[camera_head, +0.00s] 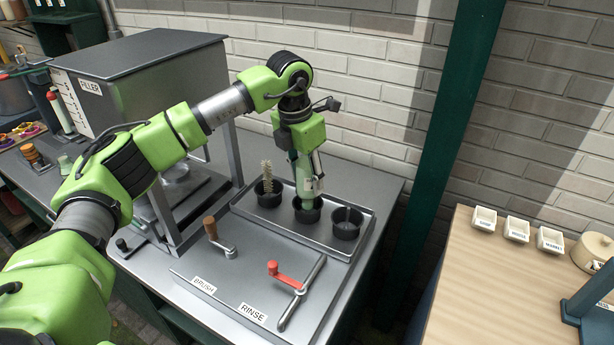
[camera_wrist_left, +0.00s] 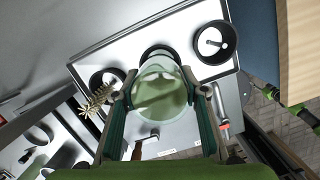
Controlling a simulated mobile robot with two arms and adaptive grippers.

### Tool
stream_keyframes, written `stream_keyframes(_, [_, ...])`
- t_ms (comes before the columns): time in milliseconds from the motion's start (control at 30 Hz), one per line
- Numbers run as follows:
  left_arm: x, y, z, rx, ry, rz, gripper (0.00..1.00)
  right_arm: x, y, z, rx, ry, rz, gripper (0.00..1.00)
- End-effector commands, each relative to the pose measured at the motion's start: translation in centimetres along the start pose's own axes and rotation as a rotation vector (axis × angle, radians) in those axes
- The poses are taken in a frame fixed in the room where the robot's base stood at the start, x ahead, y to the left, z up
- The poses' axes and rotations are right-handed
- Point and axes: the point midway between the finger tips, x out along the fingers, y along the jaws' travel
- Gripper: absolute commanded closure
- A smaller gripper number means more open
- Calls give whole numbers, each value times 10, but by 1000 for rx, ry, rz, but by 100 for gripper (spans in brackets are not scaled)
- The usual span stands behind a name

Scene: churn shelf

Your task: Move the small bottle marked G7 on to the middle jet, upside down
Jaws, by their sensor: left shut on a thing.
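My left gripper (camera_head: 308,182) points down over the middle black cup (camera_head: 307,213) of the tray at the wall. It is shut on a pale green glass bottle (camera_wrist_left: 162,88), whose round end faces the camera between the two fingers in the left wrist view. In the head view the bottle is mostly hidden by the gripper; its lower part appears at or inside the middle cup. The middle cup's rim (camera_wrist_left: 157,50) shows just beyond the bottle in the left wrist view. I cannot read a G7 mark. My right gripper is not seen.
The left cup (camera_head: 269,197) holds an upright bristle brush (camera_head: 267,174). The right cup (camera_head: 345,228) has a thin jet inside. A red-handled RINSE lever (camera_head: 286,271) and a wooden-handled BRUSH crank (camera_head: 211,229) stand in front. A green post (camera_head: 440,150) rises at the right.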

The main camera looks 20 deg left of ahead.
Motion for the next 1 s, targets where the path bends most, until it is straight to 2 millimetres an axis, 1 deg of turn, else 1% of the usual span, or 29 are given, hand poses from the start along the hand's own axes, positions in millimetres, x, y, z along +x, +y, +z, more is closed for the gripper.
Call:
stream_keyframes(433, [19, 0, -3, 0, -2, 0, 89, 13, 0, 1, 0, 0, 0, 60])
stream_keyframes(800, [20, 0, -3, 0, -1, 0, 89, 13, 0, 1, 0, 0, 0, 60])
stream_keyframes(1000, [26, 0, -4, 0, -1, 0, 89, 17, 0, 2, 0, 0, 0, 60])
